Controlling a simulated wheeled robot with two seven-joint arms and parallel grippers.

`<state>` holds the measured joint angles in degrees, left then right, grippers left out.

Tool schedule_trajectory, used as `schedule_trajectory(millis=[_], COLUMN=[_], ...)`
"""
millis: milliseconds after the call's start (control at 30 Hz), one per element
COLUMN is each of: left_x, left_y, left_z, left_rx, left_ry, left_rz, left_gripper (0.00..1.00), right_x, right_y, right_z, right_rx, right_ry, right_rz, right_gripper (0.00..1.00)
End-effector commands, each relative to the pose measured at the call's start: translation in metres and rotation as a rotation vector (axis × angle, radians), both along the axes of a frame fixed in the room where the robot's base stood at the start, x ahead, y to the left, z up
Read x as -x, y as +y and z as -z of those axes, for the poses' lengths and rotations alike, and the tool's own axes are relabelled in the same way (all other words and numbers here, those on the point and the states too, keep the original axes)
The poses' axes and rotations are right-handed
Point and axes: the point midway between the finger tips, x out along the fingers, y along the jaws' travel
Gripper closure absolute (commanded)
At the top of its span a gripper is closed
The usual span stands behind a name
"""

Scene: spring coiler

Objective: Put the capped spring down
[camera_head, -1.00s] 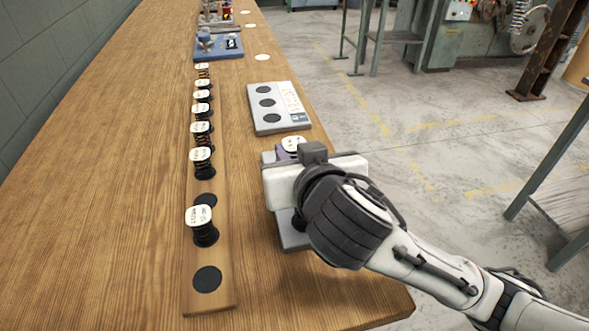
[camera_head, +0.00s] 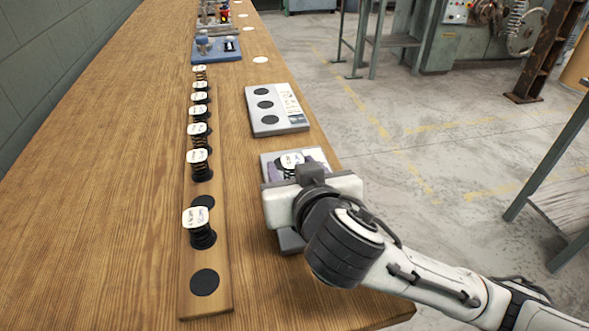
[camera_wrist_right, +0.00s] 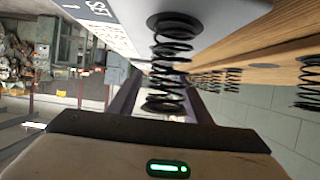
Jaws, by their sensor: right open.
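The capped spring (camera_head: 291,160), with a white lettered cap, is at the far end of the nearer grey plate (camera_head: 270,160). My right gripper (camera_head: 297,166) is open, with its purplish fingers apart on either side of it. In the right wrist view, a dark coil spring (camera_wrist_right: 172,65) appears between the two fingers, its round black base against the grey plate (camera_wrist_right: 222,12); its cap is not visible there. My right wrist hides much of the plate's near part. My left gripper is not in view.
A wooden strip (camera_head: 222,262) with a row of capped springs and bare black discs runs along the left. Another grey plate (camera_head: 291,126) with black discs lies beyond. A blue fixture (camera_head: 217,55) stands farther back. The table's left side is clear.

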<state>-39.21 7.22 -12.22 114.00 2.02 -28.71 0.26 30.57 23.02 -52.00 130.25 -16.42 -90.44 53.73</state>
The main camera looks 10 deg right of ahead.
Motion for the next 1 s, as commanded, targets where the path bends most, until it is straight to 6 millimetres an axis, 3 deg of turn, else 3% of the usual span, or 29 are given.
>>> schedule_trajectory(millis=[167,400,567,1000], left_x=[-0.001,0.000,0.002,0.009], left_y=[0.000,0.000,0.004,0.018], left_z=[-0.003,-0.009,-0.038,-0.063], left_rx=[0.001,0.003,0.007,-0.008], left_ry=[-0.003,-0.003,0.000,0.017], left_rz=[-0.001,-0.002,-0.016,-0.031], left_gripper=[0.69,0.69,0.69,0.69], right_x=[0.012,0.061,0.086,0.109], right_y=[0.001,0.002,0.000,0.000], right_z=[-0.007,-0.029,-0.046,-0.050], right_rx=[-0.002,-0.007,-0.001,0.000], right_ry=[0.001,0.002,0.007,0.001], right_rz=[-0.003,-0.005,-0.002,0.002], right_gripper=[0.56,0.56,0.56,0.56])
